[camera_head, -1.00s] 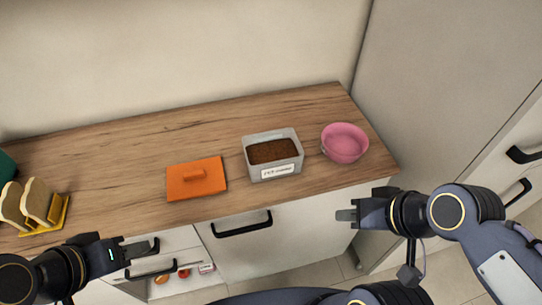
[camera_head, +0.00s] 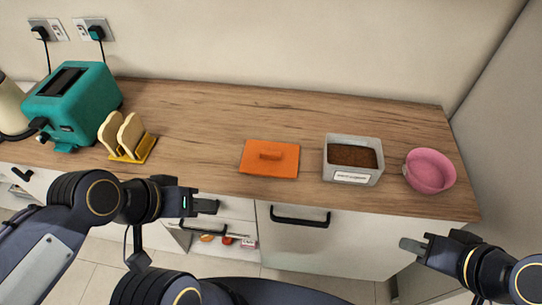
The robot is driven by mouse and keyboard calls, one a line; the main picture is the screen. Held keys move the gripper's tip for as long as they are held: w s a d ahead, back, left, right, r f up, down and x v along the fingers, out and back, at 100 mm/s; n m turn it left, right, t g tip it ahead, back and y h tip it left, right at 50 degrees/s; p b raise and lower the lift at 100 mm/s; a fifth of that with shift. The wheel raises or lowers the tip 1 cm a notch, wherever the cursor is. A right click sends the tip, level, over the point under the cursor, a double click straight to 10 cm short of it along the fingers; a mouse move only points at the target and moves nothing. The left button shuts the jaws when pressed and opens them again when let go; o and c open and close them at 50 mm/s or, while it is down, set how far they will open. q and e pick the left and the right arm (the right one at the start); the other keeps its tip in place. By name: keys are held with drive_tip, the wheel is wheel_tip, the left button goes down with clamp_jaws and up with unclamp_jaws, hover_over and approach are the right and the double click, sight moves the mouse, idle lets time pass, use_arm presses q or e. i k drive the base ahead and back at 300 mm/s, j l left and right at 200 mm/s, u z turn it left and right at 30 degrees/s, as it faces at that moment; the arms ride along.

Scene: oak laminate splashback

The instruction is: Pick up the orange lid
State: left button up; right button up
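My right gripper (camera_head: 418,248) is in front of the counter at the right, far from the lid and empty. Its opening is also hard to judge.
A pink bowl (camera_head: 429,171) stands right of the container. A yellow rack (camera_head: 140,150) with bread slices and a teal toaster (camera_head: 76,105) stand at the left. The wood counter (camera_head: 210,125) is clear behind the lid. An open drawer (camera_head: 220,240) juts out below the counter.

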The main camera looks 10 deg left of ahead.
sight(263, 158)
drive_tip(key=i+l+u, duration=0.1)
drive_tip(key=l+u, duration=0.8)
drive_tip(key=l, duration=0.15)
